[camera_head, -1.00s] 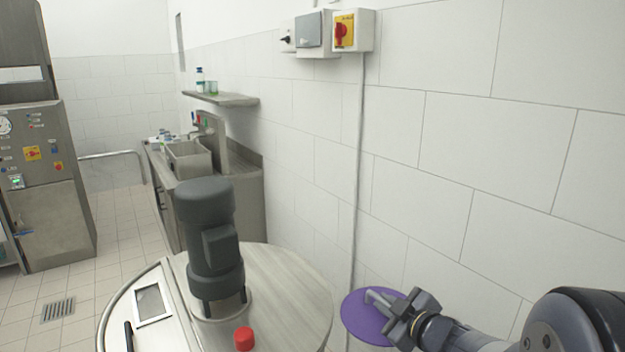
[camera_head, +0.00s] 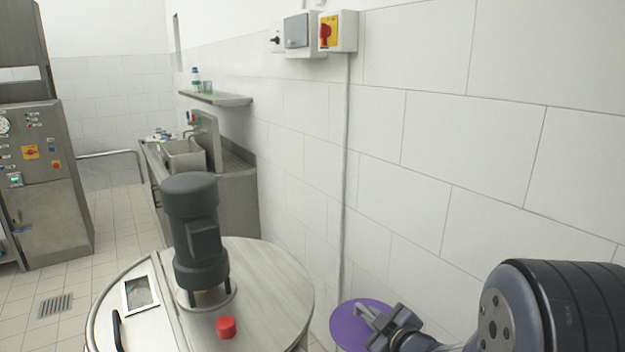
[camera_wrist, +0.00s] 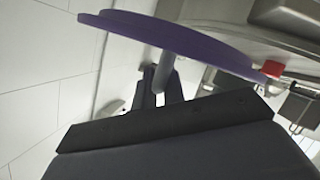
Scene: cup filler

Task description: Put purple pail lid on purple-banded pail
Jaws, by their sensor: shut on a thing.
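The purple pail lid (camera_head: 350,322) is a flat purple disc with a grey handle, held out at the lower middle right of the head view. My gripper (camera_head: 380,325) is shut on the lid's handle. In the wrist view the purple lid (camera_wrist: 190,42) shows nearly edge-on beyond my gripper (camera_wrist: 160,90), whose fingers are around the grey handle post. The lid is between the steel vessel and the tiled wall in the head view. The purple-banded pail is not in view.
A round steel vessel (camera_head: 270,285) with a dark motor (camera_head: 193,230) and a red cap (camera_head: 226,327) stands left of the lid. The tiled wall (camera_head: 440,150) rises behind. A sink counter (camera_head: 230,200) and a control cabinet (camera_head: 45,190) are farther back; floor is clear between them.

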